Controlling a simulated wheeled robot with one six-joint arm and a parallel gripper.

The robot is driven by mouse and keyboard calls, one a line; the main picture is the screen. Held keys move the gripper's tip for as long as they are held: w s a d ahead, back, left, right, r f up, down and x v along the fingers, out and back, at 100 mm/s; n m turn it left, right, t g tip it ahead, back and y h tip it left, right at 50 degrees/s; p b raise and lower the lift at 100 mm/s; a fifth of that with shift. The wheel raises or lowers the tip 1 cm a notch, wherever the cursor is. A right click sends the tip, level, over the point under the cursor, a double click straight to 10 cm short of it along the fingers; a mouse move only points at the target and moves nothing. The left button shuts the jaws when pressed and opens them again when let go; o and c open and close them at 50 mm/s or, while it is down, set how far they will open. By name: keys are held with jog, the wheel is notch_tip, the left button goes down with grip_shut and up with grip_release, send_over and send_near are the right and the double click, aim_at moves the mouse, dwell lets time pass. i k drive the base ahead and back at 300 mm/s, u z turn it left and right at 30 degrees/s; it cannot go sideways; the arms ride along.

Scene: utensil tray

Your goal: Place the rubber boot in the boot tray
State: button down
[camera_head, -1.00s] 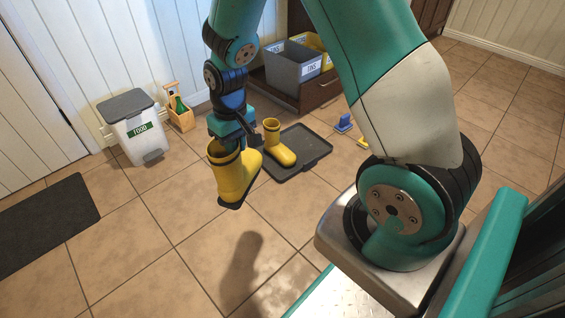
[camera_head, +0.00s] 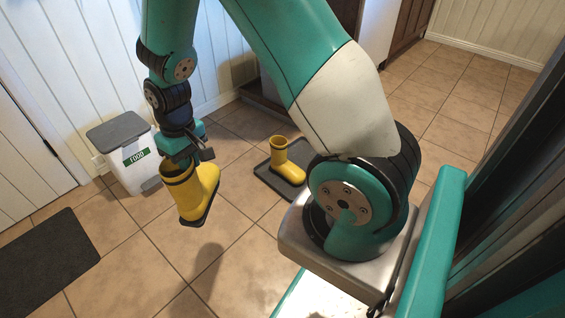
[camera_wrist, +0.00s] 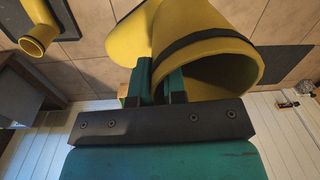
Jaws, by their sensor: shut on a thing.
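My gripper (camera_head: 182,160) is shut on a yellow rubber boot (camera_head: 203,190), gripping it near its open top. The boot hangs upright above the tiled floor, its shadow below it. In the wrist view the boot (camera_wrist: 205,30) fills the upper middle, its opening towards the camera, with the gripper fingers (camera_wrist: 160,84) at its rim. The dark boot tray (camera_head: 262,172) lies on the floor to the right of the held boot, partly hidden by my arm. A second yellow boot (camera_head: 287,170) stands upright in it; that boot also shows at the wrist view's upper left (camera_wrist: 36,38).
A white bin labelled FOOD (camera_head: 135,165) with a grey lid stands by the wall behind the held boot. A dark mat (camera_head: 45,255) lies at the left. Tiled floor between the held boot and the tray is clear.

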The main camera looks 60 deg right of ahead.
aim_at(308, 160)
jog(key=z, duration=0.2)
jog(key=i, duration=0.7)
jog(key=z, duration=1.2)
jog(key=i, duration=0.65)
jog(key=z, duration=0.7)
